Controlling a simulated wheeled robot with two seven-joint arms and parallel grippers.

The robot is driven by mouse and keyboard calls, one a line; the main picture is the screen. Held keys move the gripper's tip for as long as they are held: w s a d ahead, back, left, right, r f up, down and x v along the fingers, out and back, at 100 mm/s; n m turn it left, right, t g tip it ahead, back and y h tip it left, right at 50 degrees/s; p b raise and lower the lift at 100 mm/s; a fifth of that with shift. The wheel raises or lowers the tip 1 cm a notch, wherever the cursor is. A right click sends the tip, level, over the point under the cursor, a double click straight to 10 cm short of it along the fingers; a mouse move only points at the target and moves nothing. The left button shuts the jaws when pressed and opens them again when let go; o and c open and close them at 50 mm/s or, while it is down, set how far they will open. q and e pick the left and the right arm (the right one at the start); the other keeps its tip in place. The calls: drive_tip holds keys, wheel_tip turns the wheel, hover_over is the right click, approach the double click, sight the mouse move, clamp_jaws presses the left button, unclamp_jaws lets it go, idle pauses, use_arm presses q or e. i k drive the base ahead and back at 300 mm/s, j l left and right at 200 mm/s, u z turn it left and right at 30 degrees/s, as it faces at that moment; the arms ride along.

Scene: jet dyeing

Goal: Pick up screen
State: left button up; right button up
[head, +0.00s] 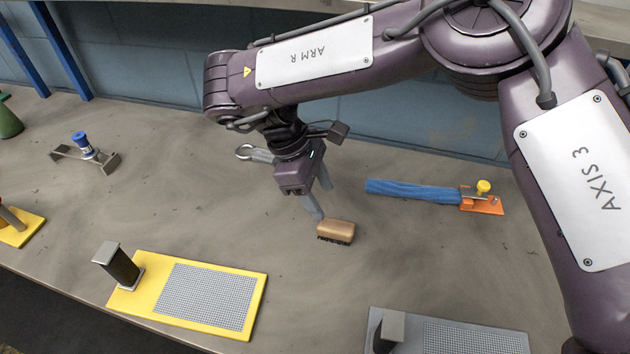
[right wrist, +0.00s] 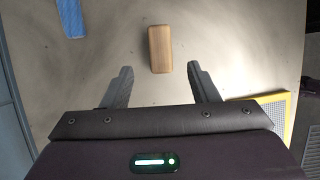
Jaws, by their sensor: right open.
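A yellow-framed screen (head: 257,288) with grey mesh and an upright dark handle (head: 118,263) lies at the front of the table in the head view. Part of its yellow edge shows at the right of the right wrist view (right wrist: 287,112). A second, grey screen (head: 475,340) with a similar handle (head: 389,331) is cut off by the bottom edge. My right gripper (head: 321,203) is open and empty above the table, beyond both screens. A wooden-backed brush (head: 336,231) lies just beyond its fingertips, also seen ahead of the open fingers in the right wrist view (right wrist: 160,49). My left gripper is not in view.
A blue cloth strip (head: 412,190) lies by an orange clamp-like piece (head: 482,203) at the right. A blue-capped item (head: 82,145) sits on a metal stand (head: 108,163) at the left. A metal ring-ended tool (head: 256,154) lies behind my gripper. The left-centre table is clear.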

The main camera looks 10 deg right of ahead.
sight(214, 301)
drive_tip(key=k+j, duration=0.3)
drive_tip(key=k, duration=0.15)
drive_tip(key=k+j, duration=0.3)
drive_tip(key=k, duration=0.15)
